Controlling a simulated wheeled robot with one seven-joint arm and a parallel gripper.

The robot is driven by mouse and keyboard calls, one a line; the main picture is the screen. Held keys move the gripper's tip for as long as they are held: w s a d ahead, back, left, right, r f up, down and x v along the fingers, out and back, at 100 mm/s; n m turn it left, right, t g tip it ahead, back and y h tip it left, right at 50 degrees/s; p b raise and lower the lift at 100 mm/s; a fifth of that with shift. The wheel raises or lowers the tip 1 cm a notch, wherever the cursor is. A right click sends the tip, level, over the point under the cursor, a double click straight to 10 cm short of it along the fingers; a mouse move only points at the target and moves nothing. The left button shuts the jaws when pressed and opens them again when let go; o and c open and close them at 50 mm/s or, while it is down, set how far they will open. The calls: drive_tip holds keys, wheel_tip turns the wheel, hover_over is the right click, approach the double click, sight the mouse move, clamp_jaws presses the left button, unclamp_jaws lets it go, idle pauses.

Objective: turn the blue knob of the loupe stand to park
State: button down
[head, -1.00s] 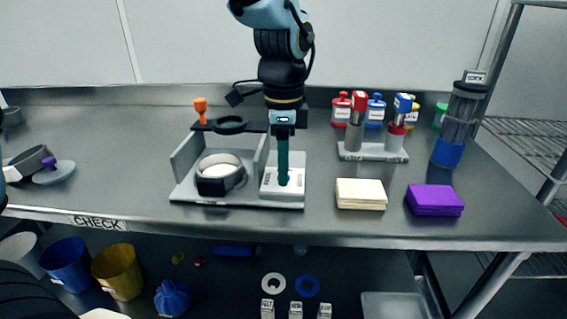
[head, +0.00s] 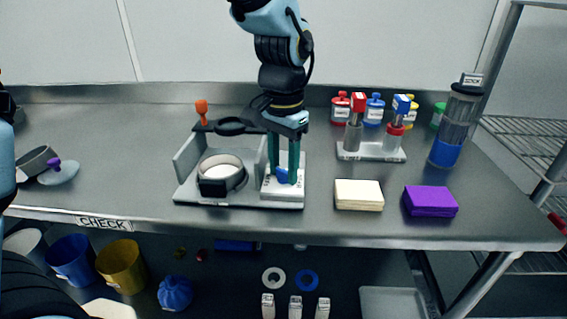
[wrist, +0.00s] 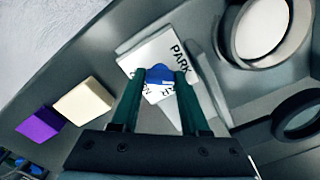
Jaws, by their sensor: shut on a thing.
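The blue knob (head: 281,175) sits on a white labelled plate (head: 283,191) at the right side of the grey loupe stand (head: 240,203). My gripper (head: 286,180) points down with its two green fingers on either side of the knob. In the wrist view the fingertips close on the knob (wrist: 159,75). The word PARK shows on the plate (wrist: 152,53), up and right of the knob; other lettering below it is partly covered by the knob and fingers. The exact knob pointing is hard to tell.
A white-rimmed dark ring (head: 221,174) sits in the stand's left part, with a dark loupe ring (head: 231,126) behind. A cream block (head: 358,194) and a purple block (head: 430,201) lie to the right. A rack of sifters (head: 371,151) stands behind them.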

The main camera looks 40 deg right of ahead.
sight(284, 170)
drive_tip(key=n, duration=0.3)
drive_tip(key=shift+n, duration=0.4)
drive_tip(key=shift+n+p, duration=0.5)
drive_tip(key=shift+n, duration=1.3)
drive_tip(key=shift+c, duration=2)
unclamp_jaws()
wheel_tip(284, 170, up, 11)
drive_tip(key=shift+b, duration=0.45)
drive_tip(key=shift+f, duration=0.15)
